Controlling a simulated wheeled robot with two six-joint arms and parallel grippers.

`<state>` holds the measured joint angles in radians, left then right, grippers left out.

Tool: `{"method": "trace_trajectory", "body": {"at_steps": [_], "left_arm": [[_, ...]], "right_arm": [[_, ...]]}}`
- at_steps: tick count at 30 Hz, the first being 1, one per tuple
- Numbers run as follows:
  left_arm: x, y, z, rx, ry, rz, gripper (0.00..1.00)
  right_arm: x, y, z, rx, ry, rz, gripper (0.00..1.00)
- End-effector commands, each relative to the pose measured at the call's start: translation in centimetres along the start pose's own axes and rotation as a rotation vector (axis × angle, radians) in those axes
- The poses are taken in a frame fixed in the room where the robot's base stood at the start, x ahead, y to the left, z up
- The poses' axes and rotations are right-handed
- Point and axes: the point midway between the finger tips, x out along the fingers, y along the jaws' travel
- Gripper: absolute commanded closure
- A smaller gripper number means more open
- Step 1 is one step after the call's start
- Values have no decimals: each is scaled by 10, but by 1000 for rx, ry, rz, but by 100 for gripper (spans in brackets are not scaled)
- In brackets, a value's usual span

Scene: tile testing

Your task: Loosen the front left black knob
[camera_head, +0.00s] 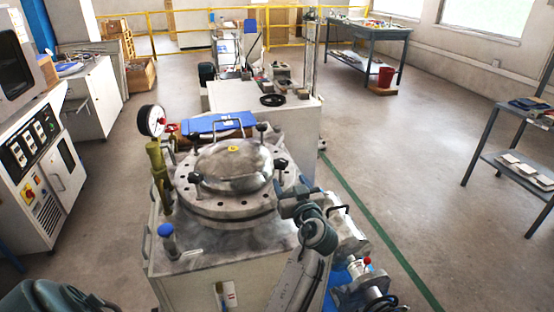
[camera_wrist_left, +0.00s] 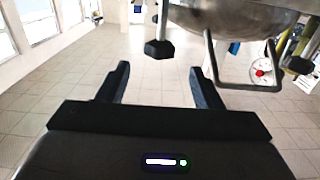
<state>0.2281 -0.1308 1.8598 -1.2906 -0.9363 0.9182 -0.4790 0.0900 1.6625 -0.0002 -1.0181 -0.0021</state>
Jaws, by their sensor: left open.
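A steel vessel with a domed lid (camera_head: 230,165) stands on a pale cabinet in the head view. One black knob (camera_head: 195,178) is at the lid's front left; another (camera_head: 281,163) is at its right. My left gripper (camera_head: 284,190) is near that right knob, at the vessel's right edge. In the left wrist view, my open, empty fingers (camera_wrist_left: 160,68) point towards a black knob (camera_wrist_left: 158,48), which is ahead and apart from them. The lid's dome (camera_wrist_left: 240,18) shows upside down there, with a metal handle (camera_wrist_left: 250,86). I see no right gripper.
A pressure gauge (camera_head: 152,120) and brass valve (camera_head: 159,172) rise left of the lid. A blue case (camera_head: 218,122) lies behind it. A blue-capped post (camera_head: 167,231) stands at the front left. Motor parts (camera_head: 348,232) crowd the right side.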

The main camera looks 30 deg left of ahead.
Motion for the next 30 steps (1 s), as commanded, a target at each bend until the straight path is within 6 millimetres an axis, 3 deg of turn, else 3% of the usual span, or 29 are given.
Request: {"method": "trace_trajectory", "body": {"at_steps": [16, 21, 30], "left_arm": [[90, 0, -1, 5, 0, 0, 41], [102, 0, 0, 3, -1, 1, 41], [104, 0, 1, 3, -1, 1, 41]], "right_arm": [[51, 2, 40, 6, -23, 0, 64], [58, 2, 46, 6, -24, 0, 64], [59, 2, 47, 7, -23, 0, 64]]}}
